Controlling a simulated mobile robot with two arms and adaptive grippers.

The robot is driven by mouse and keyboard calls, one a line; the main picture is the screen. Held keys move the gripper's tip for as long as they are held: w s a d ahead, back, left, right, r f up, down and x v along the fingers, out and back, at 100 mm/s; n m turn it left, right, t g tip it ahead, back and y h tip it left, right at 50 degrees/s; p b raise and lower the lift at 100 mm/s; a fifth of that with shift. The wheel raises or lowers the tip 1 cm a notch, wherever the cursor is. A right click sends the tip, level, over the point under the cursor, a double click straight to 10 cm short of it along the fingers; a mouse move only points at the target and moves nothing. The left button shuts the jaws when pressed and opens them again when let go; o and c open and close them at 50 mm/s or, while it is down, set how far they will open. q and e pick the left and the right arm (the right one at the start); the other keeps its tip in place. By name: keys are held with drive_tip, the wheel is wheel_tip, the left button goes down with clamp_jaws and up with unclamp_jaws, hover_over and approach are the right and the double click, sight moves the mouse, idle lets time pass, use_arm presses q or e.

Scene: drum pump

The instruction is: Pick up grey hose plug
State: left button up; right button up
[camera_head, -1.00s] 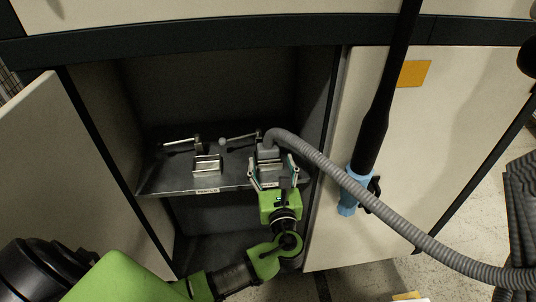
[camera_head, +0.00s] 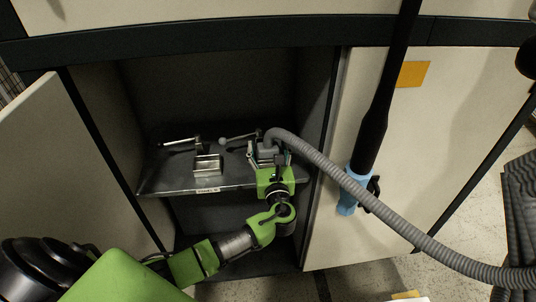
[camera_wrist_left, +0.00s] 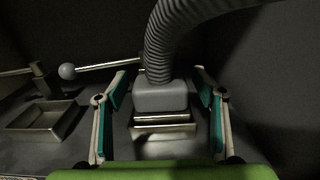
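The grey hose plug (camera_head: 267,148) is a grey block on the end of a ribbed grey hose (camera_head: 350,185), at the right of the cabinet shelf. In the left wrist view the plug (camera_wrist_left: 160,96) sits upright at a metal socket (camera_wrist_left: 163,127). My left gripper (camera_head: 268,155) reaches in from the front. In the left wrist view my left gripper (camera_wrist_left: 162,90) is open, with one teal-padded finger on each side of the plug and a gap visible on both sides. My right gripper is not in view.
The shelf (camera_head: 165,182) also holds a second, empty metal socket (camera_head: 207,165) and metal levers, one with a ball knob (camera_wrist_left: 67,71). A black tube (camera_head: 375,125) with a light blue holder (camera_head: 349,190) stands right of the opening.

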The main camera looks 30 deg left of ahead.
use_arm(q)
drive_tip(key=c, duration=1)
drive_tip(key=shift+r, duration=0.1)
